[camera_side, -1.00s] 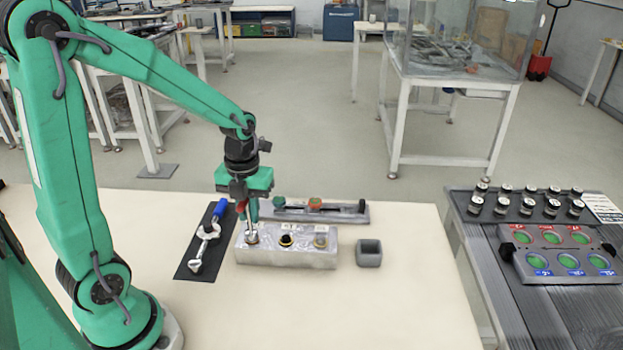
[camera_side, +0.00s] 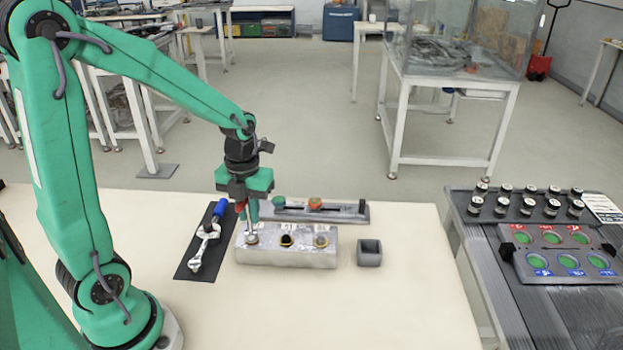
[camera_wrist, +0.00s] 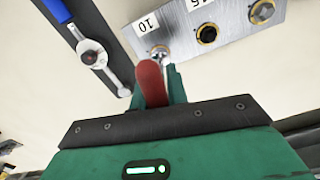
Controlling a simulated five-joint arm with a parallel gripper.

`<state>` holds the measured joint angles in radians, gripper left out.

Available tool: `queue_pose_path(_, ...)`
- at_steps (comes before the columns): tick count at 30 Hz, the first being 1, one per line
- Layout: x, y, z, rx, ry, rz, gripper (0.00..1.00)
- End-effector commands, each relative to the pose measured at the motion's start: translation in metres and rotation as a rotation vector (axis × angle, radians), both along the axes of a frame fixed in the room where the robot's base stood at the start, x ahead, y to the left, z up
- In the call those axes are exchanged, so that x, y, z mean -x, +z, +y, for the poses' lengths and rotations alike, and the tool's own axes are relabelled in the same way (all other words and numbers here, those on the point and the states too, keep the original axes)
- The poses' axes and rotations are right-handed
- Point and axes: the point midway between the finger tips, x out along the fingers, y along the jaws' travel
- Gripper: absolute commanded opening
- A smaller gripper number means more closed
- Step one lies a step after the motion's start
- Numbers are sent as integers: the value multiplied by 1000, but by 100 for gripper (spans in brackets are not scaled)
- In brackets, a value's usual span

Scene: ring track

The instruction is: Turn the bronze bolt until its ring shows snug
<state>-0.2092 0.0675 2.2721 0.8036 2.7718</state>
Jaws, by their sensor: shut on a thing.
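A pale metal block (camera_side: 285,259) on the table holds three bolt places in a row; it also shows in the wrist view (camera_wrist: 183,38). The left place, by the label 10, lies under my gripper and is partly covered. The middle one (camera_side: 287,240) has a dark centre and a gold ring. I cannot tell for sure which is the bronze bolt. My gripper (camera_side: 245,209) is shut on a red-handled tool (camera_wrist: 151,84). Its silver shaft (camera_side: 251,231) points down to the left place; contact is too small to tell.
A blue-handled wrench (camera_side: 205,245) lies on a black mat (camera_side: 187,258) left of the block. A grey rack (camera_side: 345,213) with green and red knobs stands behind. A small grey open box (camera_side: 369,253) stands at right. The table front is clear.

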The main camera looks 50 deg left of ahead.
Motion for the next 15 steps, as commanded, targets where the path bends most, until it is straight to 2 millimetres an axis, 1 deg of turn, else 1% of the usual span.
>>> queue_pose_path(8,0,1,0,-1,1,-1,0)
queue_pose_path(15,-1,8,0,0,1,-2,0)
